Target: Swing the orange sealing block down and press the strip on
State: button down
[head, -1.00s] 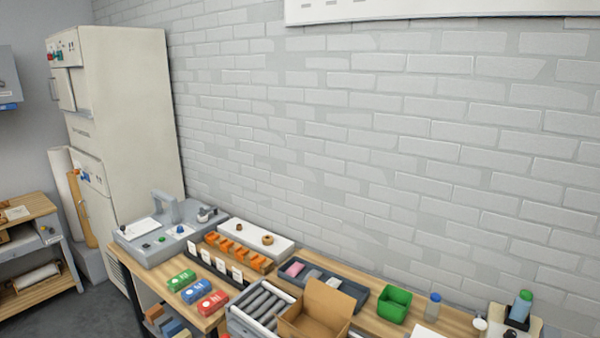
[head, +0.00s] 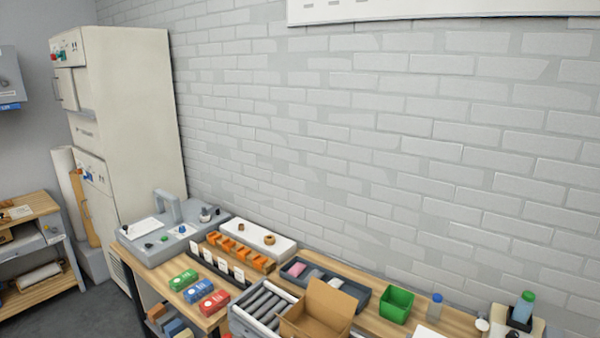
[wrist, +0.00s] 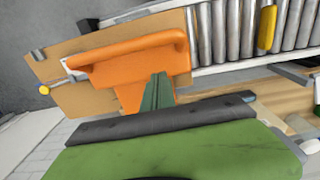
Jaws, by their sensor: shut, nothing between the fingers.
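The orange sealing block (wrist: 125,58), with a long rounded bar along its top edge, fills the upper middle of the wrist view. It lies across a brown cardboard surface (wrist: 55,58). My gripper (wrist: 158,80) has its dark green fingers together and empty, overlapping the block's lower right part. I cannot tell whether they touch it. The strip cannot be made out, and whether the block is raised or down is unclear. Neither the sealing block nor my gripper can be made out in the head view.
Metal rollers (wrist: 235,30) lie right of the block in the wrist view, with a yellow piece (wrist: 267,28) on them. In the head view, the bench holds a roller tray (head: 265,302), an open cardboard box (head: 318,312), a green bin (head: 397,305) and a grey machine (head: 160,245).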

jog(key=shift+f+b, duration=0.85)
dwell(0.4)
dwell(0.8)
notch_tip(320, 180, up, 7)
jog(key=p, duration=0.7)
